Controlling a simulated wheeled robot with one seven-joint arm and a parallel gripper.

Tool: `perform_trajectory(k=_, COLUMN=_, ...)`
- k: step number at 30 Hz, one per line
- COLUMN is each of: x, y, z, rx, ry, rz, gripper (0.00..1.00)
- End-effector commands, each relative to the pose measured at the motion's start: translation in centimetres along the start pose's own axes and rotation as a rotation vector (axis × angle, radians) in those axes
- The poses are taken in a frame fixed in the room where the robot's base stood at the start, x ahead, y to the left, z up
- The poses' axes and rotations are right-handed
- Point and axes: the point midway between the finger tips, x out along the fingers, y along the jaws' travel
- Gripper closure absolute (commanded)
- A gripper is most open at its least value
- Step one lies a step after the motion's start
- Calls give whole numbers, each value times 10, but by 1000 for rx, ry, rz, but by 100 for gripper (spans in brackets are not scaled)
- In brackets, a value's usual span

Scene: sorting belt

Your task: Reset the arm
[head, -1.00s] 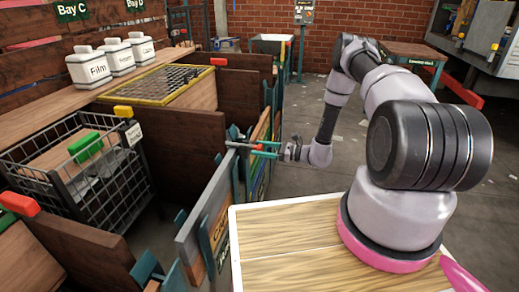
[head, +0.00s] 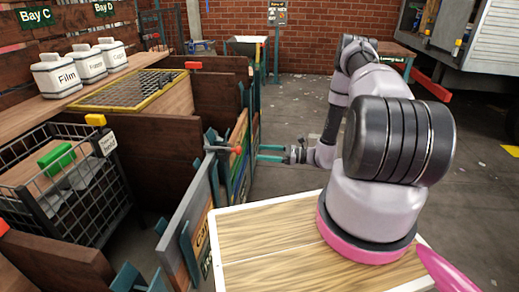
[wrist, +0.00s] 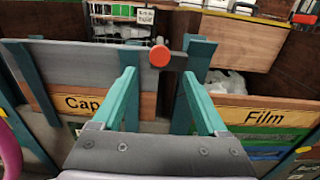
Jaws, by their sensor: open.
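My gripper (head: 270,154) is open and empty, with its two teal fingers apart. In the head view it is level with the upper edge of the sorting bays, to the right of the boards. A red knob (wrist: 159,56) on a dark bar shows between and beyond the fingertips. I cannot tell whether the fingers touch the bar. My arm reaches forward from its base and bends down at the far end.
A "Film" board (wrist: 265,116) stands right of the fingers. A wire basket (head: 75,213) with a green-topped item (head: 57,158) is at the left. White jars (head: 55,75) stand on a wooden shelf. Open floor (head: 300,100) lies beyond the gripper.

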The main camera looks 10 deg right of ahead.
Motion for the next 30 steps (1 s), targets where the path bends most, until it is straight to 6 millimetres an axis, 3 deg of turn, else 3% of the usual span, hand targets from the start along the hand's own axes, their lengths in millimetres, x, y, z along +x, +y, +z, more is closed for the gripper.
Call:
perform_trajectory(k=5, x=5, y=-3, z=32, rx=-59, ry=27, rz=69, gripper=24)
perform_trajectory(k=14, x=17, y=13, z=154, rx=-308, ry=187, rz=356, gripper=24)
perform_trajectory(k=21, x=13, y=46, z=241, rx=-531, ry=354, rz=550, gripper=24)
perform_trajectory(k=30, x=-6, y=96, z=331, rx=-833, ry=589, rz=715, gripper=24)
